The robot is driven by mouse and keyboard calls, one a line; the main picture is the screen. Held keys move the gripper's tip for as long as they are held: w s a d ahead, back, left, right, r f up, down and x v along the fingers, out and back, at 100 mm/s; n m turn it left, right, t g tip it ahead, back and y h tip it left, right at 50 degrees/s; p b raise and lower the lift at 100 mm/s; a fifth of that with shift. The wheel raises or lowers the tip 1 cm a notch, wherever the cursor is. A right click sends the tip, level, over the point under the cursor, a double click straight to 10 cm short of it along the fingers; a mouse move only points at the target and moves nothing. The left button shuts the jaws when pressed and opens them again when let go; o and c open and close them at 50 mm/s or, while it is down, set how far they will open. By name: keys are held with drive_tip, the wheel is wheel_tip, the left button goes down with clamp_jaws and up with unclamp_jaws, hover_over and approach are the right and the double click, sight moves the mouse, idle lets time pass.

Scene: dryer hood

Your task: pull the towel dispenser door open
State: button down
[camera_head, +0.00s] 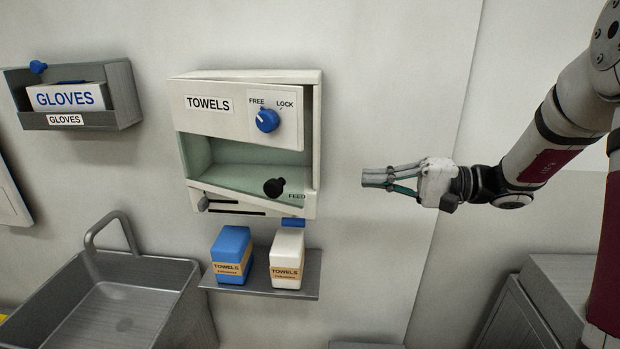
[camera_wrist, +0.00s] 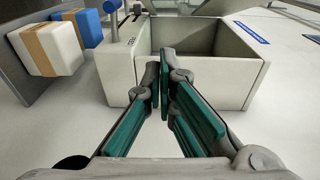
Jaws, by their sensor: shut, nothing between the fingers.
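The towel dispenser (camera_head: 185,130) is a pale box on the wall in the head view. Its front panel, the door (camera_head: 235,131), carries a TOWELS label and a blue knob (camera_head: 267,120) below the words FREE and LOCK. A narrow dark gap shows along the panel's right edge; how far the door stands open is hard to tell. Below it is a greenish recess and a black knob (camera_head: 274,187) near FEED. My gripper (camera_head: 364,179) is right of the dispenser, apart from it. In the wrist view my gripper (camera_wrist: 165,75) is shut and empty, with a pale open box behind it.
A shelf (camera_head: 312,271) below holds a blue packet (camera_head: 232,255) and a white packet (camera_head: 287,258). A sink (camera_head: 110,300) is at lower left and a glove box (camera_head: 120,95) at upper left. The wall between dispenser and gripper is clear.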

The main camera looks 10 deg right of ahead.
drive_tip(key=shift+y, duration=0.4)
drive_tip(key=shift+s+a+r+p, duration=0.2)
drive_tip(key=shift+a+p, duration=0.4)
drive_tip(key=shift+a, duration=1.25)
drive_tip(key=shift+s+a+r+p, duration=0.2)
drive_tip(key=shift+a+p, duration=0.35)
drive_tip(key=shift+a, duration=1.35)
drive_tip(key=shift+s+a+r+p, duration=0.2)
drive_tip(key=shift+a+p, duration=0.4)
drive_tip(key=shift+a, duration=1.25)
